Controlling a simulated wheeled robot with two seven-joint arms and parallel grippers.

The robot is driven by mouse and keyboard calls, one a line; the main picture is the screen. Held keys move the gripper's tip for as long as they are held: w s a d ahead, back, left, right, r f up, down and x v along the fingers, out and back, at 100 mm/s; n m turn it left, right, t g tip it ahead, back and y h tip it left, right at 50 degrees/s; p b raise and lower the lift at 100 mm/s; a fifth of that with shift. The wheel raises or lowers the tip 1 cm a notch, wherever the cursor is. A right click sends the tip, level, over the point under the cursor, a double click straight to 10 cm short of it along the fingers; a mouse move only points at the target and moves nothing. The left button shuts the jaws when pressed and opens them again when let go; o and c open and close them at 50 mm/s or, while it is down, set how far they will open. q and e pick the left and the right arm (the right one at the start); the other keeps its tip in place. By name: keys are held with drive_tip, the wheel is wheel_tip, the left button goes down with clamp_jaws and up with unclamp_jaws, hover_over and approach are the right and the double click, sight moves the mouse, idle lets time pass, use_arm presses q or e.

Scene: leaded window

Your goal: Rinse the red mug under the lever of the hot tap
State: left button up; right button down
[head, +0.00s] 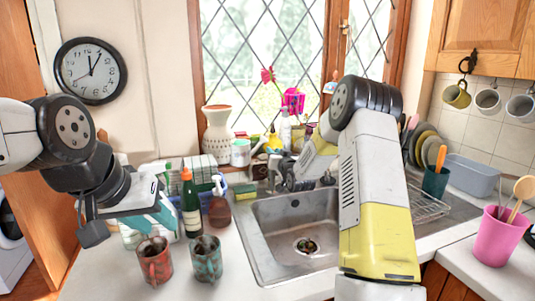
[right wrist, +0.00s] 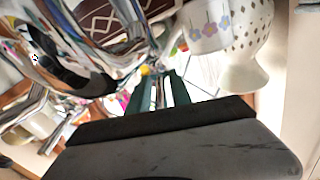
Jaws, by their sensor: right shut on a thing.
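The red mug (head: 155,262) stands on the worktop left of the sink, with a worn reddish surface. A teal-and-red mug (head: 206,260) stands just right of it. The tap is behind the sink, mostly hidden by my right arm in the head view; its chrome parts (right wrist: 95,70) fill the left of the right wrist view. My right gripper (right wrist: 160,95) is at the tap, its green fingers shut on a thin part that looks like the tap lever. My left gripper (head: 105,222) is empty above the worktop, left of and higher than the red mug; its finger gap is unclear.
The steel sink (head: 295,235) is empty. A green bottle (head: 191,205) and a brown soap pump (head: 219,208) stand behind the mugs. A patterned vase (head: 219,130) is on the sill. A pink utensil pot (head: 492,238) stands at the right.

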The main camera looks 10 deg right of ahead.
drive_tip(key=shift+a, duration=0.1)
idle(0.8)
drive_tip(key=shift+w+d+n+g+y, duration=0.1)
drive_tip(key=shift+d+n+g+y, duration=0.2)
drive_tip(key=shift+n+y, duration=0.7)
drive_tip(key=shift+n+g+y, duration=0.5)
drive_tip(key=shift+n+y, duration=0.1)
drive_tip(key=shift+y, duration=0.7)
drive_tip(key=c, duration=1.5)
unclamp_jaws()
drive_tip(key=shift+o, duration=0.2)
drive_tip(key=shift+d, duration=0.1)
drive_tip(key=v, duration=0.7)
drive_tip(key=shift+s, duration=0.35)
drive_tip(key=shift+d, duration=0.15)
